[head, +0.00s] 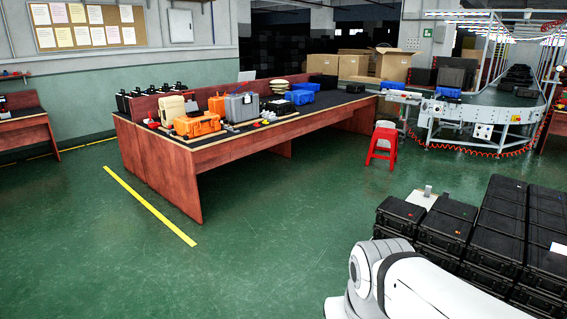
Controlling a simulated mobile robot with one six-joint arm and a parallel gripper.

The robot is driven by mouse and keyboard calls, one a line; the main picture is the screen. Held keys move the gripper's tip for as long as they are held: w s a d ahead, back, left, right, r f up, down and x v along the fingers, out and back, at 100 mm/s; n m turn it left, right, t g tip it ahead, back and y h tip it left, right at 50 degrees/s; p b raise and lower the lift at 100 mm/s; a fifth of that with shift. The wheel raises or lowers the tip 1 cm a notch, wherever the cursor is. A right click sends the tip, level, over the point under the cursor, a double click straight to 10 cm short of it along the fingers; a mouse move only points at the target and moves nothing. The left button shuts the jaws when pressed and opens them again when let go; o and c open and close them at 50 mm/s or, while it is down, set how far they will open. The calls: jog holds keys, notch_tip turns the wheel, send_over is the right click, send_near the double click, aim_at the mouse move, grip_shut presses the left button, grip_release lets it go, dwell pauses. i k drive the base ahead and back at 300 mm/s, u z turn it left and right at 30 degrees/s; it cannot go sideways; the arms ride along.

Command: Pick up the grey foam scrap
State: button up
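I cannot make out the grey foam scrap for certain in the head view. A small pale grey upright piece (428,191) stands out at the back of the black cases, at a white flat sheet (418,201); it is too small to tell what it is. Only white links of my own arm show at the lower right, in front of the black cases. My gripper is outside the picture, so what it holds is hidden.
Stacked black cases (497,235) fill the lower right. A long reddish table (160,160) carries an orange case (197,125), a grey case (241,107) and small items. A red stool (382,146) stands near the curved conveyor (480,112). The green floor in front is clear.

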aim_at(428, 190)
jog(key=u, duration=0.35)
jog(key=i, duration=3.65)
jog(key=z, duration=0.35)
jog(key=i, duration=1.8)
jog(key=z, duration=1.45)
jog(key=i, duration=1.15)
jog(key=z, duration=0.75)
jog(key=i, duration=0.5)
jog(key=z, duration=0.3)
jog(key=k, duration=0.7)
jog(key=z, duration=0.2)
jog(key=i, duration=0.7)
jog(key=u, duration=0.1)
